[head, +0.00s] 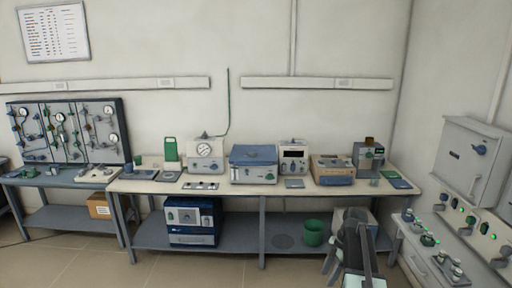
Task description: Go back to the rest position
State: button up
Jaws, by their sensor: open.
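My gripper (333,268) is in the lower right of the head view, at the end of my dark arm, in front of the bench's lower shelf.
A long bench (278,190) carries several instruments, including a blue-grey box (254,164) and a gauge unit (205,155). A green bucket (313,233) and a blue furnace (192,220) stand on the lower shelf. A control console (440,262) stands right. Tiled floor is clear at front left.

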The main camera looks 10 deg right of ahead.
jog(key=s+a+f+m+h, duration=0.1)
jog(key=s+a+m, duration=0.1)
jog(key=a+m, duration=0.6)
jog(key=s+a+f+m+h, duration=0.1)
jog(key=a+m, duration=0.7)
jog(key=a, duration=1.1)
jog(key=shift+s+h+b, duration=0.45)
jog(key=shift+s+h, duration=0.35)
jog(key=shift+s, duration=0.45)
jog(key=shift+f, duration=0.1)
